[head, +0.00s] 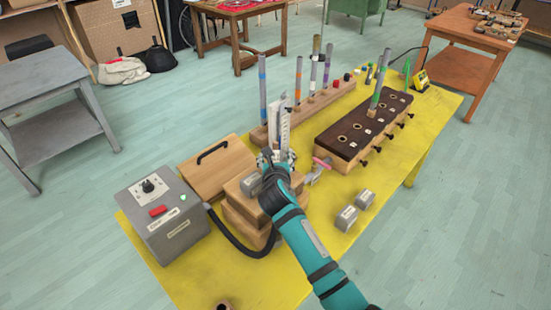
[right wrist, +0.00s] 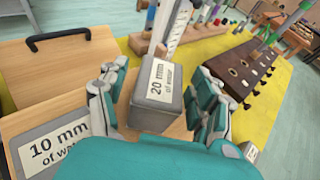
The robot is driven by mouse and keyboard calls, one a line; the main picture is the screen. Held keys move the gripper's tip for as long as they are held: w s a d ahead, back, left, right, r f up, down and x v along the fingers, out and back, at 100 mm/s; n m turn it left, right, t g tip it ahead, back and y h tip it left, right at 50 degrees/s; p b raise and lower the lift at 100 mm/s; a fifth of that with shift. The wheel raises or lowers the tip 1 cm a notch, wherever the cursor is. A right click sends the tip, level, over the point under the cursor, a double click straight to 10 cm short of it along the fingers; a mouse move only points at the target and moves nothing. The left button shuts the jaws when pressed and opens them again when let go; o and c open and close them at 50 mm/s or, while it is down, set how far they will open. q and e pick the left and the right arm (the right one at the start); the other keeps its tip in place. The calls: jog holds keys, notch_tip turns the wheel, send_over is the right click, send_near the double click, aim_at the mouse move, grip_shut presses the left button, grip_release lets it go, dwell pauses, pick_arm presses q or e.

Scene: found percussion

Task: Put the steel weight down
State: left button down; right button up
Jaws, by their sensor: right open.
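My right gripper (head: 277,160) is open over the wooden box (head: 243,211) near the middle of the yellow table. In the right wrist view its two fingers (right wrist: 160,85) stand on either side of a grey steel weight (right wrist: 158,92) labelled "20 mm of water". The weight sits upright on the light wooden top, with its lower front hidden by my gripper. Contact with the fingers is unclear. Another grey weight (right wrist: 56,147), labelled "10 mm of water", is beside my gripper; it also shows in the head view (head: 250,186). My left gripper is not in view.
Two grey weights (head: 346,217) (head: 365,199) stand on the yellow table (head: 380,228) to the right. A grey control box (head: 164,220) and hose are at left. A white scale (head: 284,128), tube rack (head: 318,103) and dark-topped chest (head: 345,137) stand behind.

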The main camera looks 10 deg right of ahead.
jog(key=shift+r, duration=0.1)
jog(key=v, duration=1.2)
